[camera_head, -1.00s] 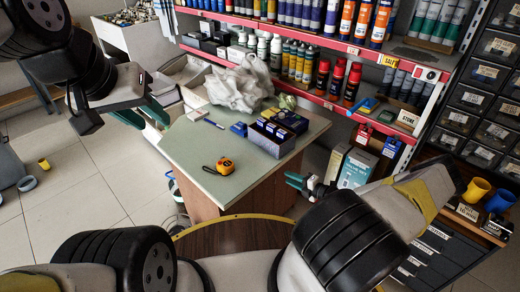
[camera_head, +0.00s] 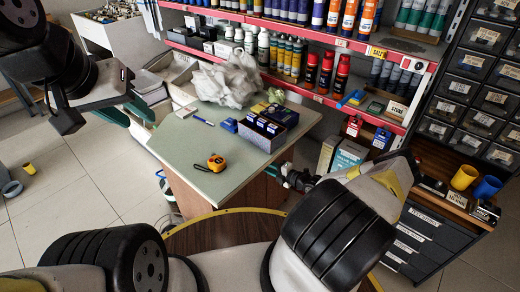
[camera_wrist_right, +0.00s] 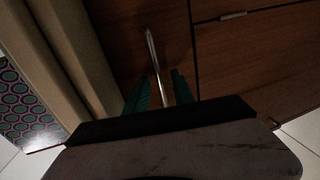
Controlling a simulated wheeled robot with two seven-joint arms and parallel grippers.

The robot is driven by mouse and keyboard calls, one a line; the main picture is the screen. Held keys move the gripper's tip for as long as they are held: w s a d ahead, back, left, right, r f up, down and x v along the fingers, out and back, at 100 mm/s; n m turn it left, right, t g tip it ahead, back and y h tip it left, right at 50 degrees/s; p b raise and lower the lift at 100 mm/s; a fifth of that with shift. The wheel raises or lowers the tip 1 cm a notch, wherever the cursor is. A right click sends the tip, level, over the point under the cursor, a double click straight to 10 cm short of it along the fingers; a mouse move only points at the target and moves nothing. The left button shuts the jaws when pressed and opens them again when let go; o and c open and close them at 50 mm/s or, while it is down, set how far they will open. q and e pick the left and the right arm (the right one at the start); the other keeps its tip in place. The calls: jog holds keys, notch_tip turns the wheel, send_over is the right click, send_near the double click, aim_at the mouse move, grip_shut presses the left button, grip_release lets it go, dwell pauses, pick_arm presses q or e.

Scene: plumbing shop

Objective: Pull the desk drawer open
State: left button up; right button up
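The desk (camera_head: 185,150) has a pale green top and brown wooden sides. In the right wrist view, its dark wooden front (camera_wrist_right: 125,25) carries a long metal bar handle (camera_wrist_right: 152,60). My right gripper (camera_wrist_right: 158,88) has its green fingers on either side of this handle, with a gap visible; firm contact cannot be told. In the head view my right gripper (camera_head: 284,178) is low beside the desk's right side, partly hidden by my arm. My left gripper (camera_head: 126,112) is raised left of the desk, fingers apart and empty.
On the desk are an orange tape measure (camera_head: 216,163), a dark box of small packages (camera_head: 262,134) and a crumpled plastic bag (camera_head: 228,80). A carton (camera_head: 347,156) stands right of the desk under the red shelf (camera_head: 300,90). A second drawer handle (camera_wrist_right: 233,15) shows in the wrist view.

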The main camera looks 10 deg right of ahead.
grip_shut()
dwell(1.3)
